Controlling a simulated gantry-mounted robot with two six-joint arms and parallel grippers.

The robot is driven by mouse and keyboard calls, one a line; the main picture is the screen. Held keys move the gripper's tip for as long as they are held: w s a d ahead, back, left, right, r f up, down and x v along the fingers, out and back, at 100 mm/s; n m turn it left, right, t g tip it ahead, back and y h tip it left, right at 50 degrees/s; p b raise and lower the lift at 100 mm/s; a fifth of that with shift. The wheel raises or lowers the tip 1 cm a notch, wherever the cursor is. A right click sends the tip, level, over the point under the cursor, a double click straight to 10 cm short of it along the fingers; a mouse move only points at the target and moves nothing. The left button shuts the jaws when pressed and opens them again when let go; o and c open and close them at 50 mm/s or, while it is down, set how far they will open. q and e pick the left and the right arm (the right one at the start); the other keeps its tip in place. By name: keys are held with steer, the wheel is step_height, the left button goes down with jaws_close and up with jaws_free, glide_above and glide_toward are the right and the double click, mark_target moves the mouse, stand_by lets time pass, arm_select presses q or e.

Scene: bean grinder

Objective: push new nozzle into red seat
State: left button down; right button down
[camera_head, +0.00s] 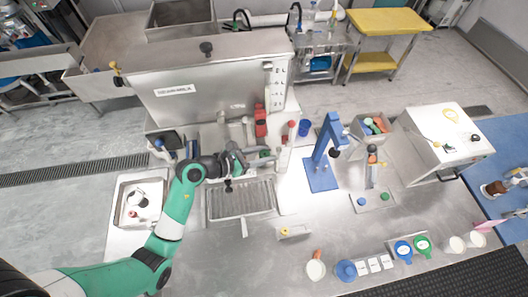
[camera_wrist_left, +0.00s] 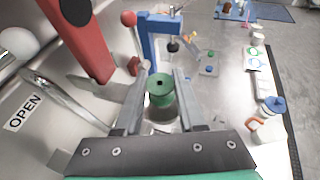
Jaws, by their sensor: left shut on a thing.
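My left gripper (camera_head: 262,160) is in front of the steel machine in the head view, reaching in from the lower left. The nozzle shows only as a small green spot (camera_head: 265,154) in the head view. A red part (camera_head: 261,122) on the machine front, likely the red seat, is above and apart from the gripper. A red column (camera_wrist_left: 75,38) with a black round end fills the upper left of the wrist view. The seat's opening cannot be made out.
A steel drip tray (camera_head: 240,198) lies below the gripper. A red-knobbed lever (camera_head: 291,126) and a blue press stand (camera_head: 322,165) are to the right. A white box machine (camera_head: 440,145) stands farther right. The counter between drip tray and front cups is mostly clear.

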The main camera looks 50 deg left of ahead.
arm_select(q)
steer(key=shift+f, duration=0.25)
stand_by(0.3)
steer(key=shift+f, duration=0.5)
steer(key=shift+r, duration=0.1)
stand_by(0.5)
